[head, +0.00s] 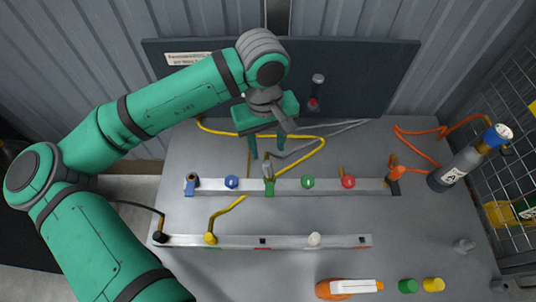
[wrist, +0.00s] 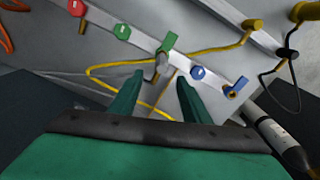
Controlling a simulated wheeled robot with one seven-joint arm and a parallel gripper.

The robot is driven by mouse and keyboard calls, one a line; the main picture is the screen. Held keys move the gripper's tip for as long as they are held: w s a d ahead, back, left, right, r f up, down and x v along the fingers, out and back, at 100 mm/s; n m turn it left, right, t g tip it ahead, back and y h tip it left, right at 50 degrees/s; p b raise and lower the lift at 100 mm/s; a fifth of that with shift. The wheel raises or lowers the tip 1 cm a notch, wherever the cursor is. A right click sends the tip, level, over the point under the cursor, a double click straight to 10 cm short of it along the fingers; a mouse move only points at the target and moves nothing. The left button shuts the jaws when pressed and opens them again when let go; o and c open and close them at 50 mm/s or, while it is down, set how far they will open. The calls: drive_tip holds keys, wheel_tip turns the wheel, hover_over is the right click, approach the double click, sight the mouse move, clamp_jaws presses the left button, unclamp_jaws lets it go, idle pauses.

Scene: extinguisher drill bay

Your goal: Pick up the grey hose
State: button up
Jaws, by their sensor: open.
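The grey hose (head: 342,131) lies across the back of the grey table. Its grey end (head: 268,171) stands at a green holder on the rear rail (head: 327,186). In the wrist view the grey end (wrist: 161,63) shows just beyond and between my fingertips. My gripper (head: 267,153) is open and points down just behind and above that end. In the wrist view my gripper (wrist: 160,77) has empty space between its fingers. I cannot tell whether the fingers touch the hose.
A yellow hose (head: 312,155) loops close beside the grey one. Blue, green and red knobs sit along the rear rail. An orange hose (head: 420,133) and a grey cylinder (head: 456,167) stand right. A front rail (head: 285,241) holds black and yellow ends. An orange-and-white tool (head: 348,288) lies in front.

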sight(267, 163)
wheel_tip(267, 163, down, 4)
drive_tip(key=shift+d+r, duration=0.1)
drive_tip(key=shift+s+f, duration=0.15)
drive_tip(key=shift+f, duration=3.05)
drive_tip(key=shift+c, duration=0.3)
clamp_jaws()
